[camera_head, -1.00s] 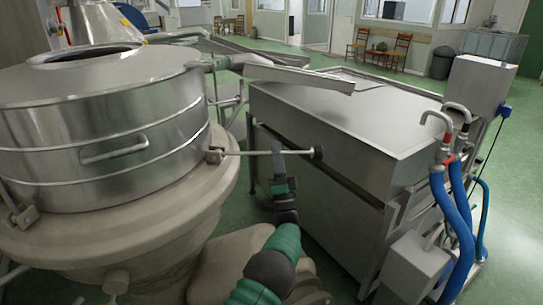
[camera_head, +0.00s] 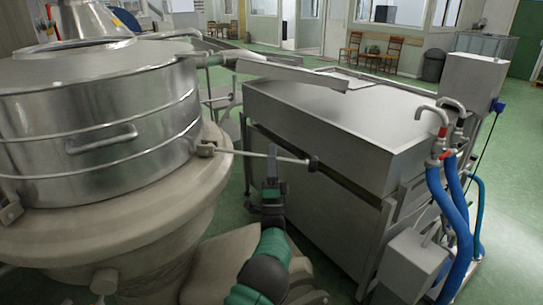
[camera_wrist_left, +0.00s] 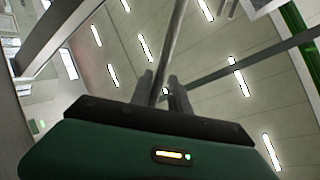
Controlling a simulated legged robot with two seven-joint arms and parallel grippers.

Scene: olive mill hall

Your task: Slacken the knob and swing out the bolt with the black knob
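The swing bolt (camera_head: 243,153) is a thin metal rod that sticks out sideways from a bracket (camera_head: 206,150) on the rim of the steel vessel. Its black knob (camera_head: 314,163) is at the outer end, in front of the steel tank. My left gripper (camera_head: 271,183) is upright, with its fingers at the rod between bracket and knob. In the left wrist view my left gripper (camera_wrist_left: 163,90) points at the ceiling, its two fingers close together with a narrow gap. Whether they press on the rod is unclear. My right gripper is out of view.
The round steel vessel (camera_head: 95,105) with a handle fills the left. The rectangular steel tank (camera_head: 320,115) stands close on the right of my arm. Blue hoses (camera_head: 449,215) and a grey box (camera_head: 412,265) are at its near right. Green floor is free further right.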

